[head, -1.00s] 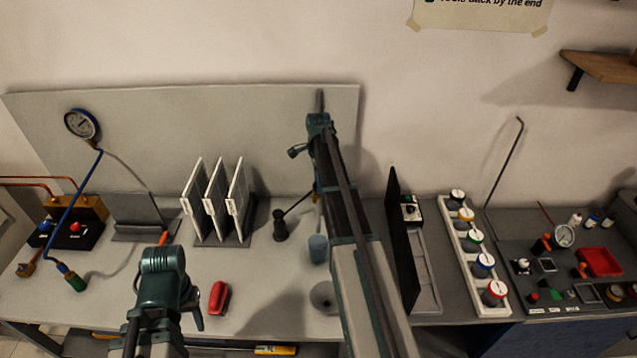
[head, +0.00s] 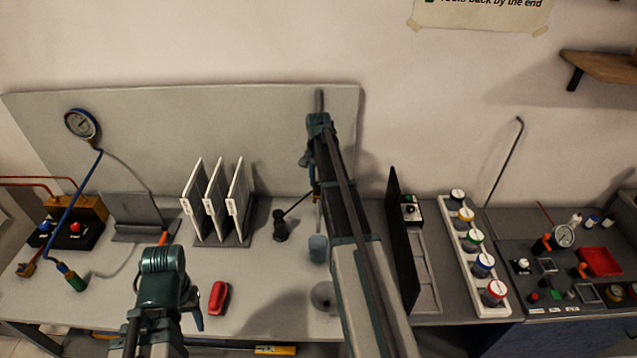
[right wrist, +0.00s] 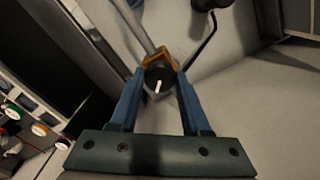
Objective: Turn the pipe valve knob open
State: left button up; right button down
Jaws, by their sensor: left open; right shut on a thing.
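The black valve knob (right wrist: 154,74), with a white pointer line, shows in the right wrist view on a brass valve body (right wrist: 151,58) at the end of a grey pipe (right wrist: 133,27). My right gripper (right wrist: 159,77) has its blue fingers on both sides of the knob, shut on it. The pointer stands nearly upright in that view, leaning slightly. In the head view my right forearm hides the knob and most of the valve; the pipe top (head: 319,101) shows above the wrist. My left gripper (head: 164,268) is open at lower left, away from the valve; its fingers are mostly hidden.
White panels in a rack (head: 215,200), a small dark stand with a rod (head: 280,224) and a blue-grey cylinder (head: 318,248) stand near the right arm. A black upright panel (head: 398,240) is on its right. A red object (head: 219,298) lies in front.

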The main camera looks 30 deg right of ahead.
aim_at(318, 185)
jog(key=n, duration=0.4)
jog(key=shift+n, duration=0.3)
jog(key=n, duration=0.4)
jog(key=shift+n, duration=0.3)
jog(key=shift+c, duration=1.8)
grip_release()
jog(key=shift+r, duration=0.1)
notch_tip(318, 185, up, 14)
jog(key=p, duration=1.3)
jog(key=shift+f+p, duration=0.2)
jog(key=shift+p, duration=0.2)
